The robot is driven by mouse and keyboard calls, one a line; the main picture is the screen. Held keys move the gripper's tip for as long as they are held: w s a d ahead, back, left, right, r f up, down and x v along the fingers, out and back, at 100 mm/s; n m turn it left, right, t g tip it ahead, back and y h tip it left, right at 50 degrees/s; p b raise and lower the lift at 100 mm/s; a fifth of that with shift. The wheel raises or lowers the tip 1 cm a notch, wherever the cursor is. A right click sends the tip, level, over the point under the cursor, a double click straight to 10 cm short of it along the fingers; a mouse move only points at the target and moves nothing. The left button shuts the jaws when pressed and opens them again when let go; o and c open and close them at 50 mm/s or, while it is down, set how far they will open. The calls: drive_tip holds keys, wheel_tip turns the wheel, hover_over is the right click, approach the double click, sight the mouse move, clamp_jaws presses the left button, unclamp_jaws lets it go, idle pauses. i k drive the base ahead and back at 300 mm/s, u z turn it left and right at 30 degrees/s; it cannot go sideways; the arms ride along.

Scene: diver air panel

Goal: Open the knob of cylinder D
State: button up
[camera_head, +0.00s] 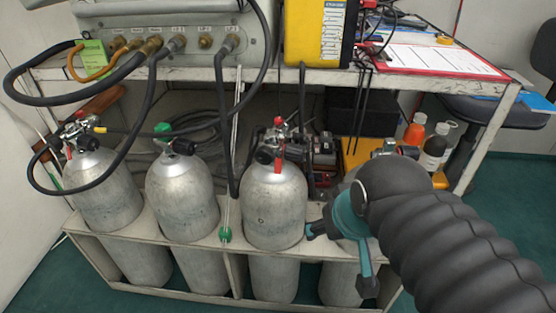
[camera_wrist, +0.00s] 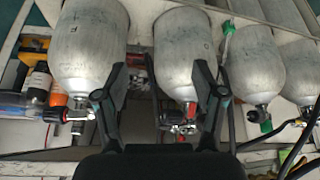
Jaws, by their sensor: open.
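Several grey cylinders stand in a row in a rack; I read no letters on them, and take the rightmost as cylinder D (camera_head: 341,283). My arm hides most of it in the head view. In the wrist view, which is upside down, cylinder D (camera_wrist: 88,45) is at the left. Its metal valve with the knob (camera_wrist: 52,115) lies left of my left finger, apart from it. A bit of the valve (camera_head: 386,148) shows behind my wrist in the head view. My gripper (camera_head: 340,258) is open and empty, low before the row; its fingers (camera_wrist: 160,75) show in the wrist view.
The neighbouring cylinder (camera_head: 275,205) has a red-marked valve, seen between my fingers in the wrist view. The rack's front rail (camera_head: 190,247) runs below. Bottles (camera_head: 435,147) stand at the right. Black hoses hang at the left.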

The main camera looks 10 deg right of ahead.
sight(293, 152)
drive_tip(key=z, duration=0.5)
drive_tip(key=k, duration=1.25)
drive_tip(key=z, duration=0.7)
drive_tip(key=i, duration=0.7)
drive_tip(key=u, duration=0.25)
